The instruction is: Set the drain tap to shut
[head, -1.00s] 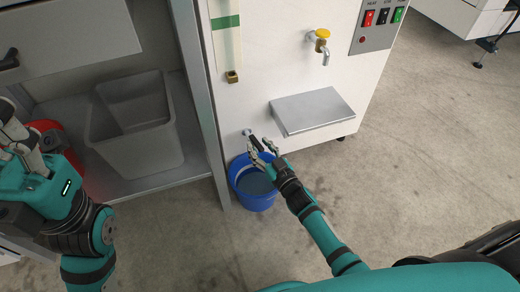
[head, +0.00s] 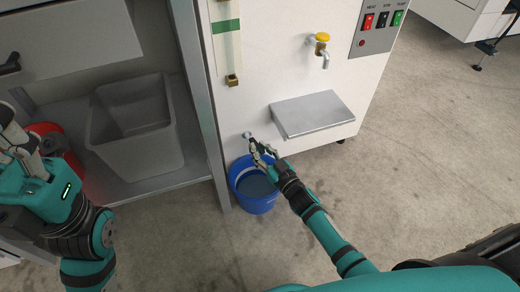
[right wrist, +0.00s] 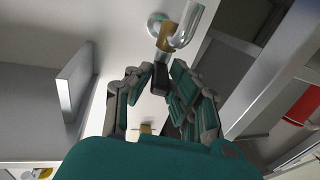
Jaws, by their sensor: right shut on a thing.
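The drain tap (head: 248,134) sits low on the front of the white machine, above a blue bucket (head: 240,169). In the right wrist view, the tap shows a bright curved metal spout (right wrist: 188,22), a brass body (right wrist: 166,38) and a black lever (right wrist: 160,80). My right gripper (head: 262,150) is shut on the lever, whose end lies between its fingertips (right wrist: 160,90). In the head view the gripper hides most of the lever. My left gripper (head: 22,142) is at the left edge, well away from the tap; its fingertips are not clear.
A metal shelf (head: 312,111) juts out above right of the drain tap. Another tap with a yellow knob (head: 322,37) is higher up. A cabinet post (head: 203,110) stands close left, with a grey bin (head: 140,155) inside. Floor is free at right.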

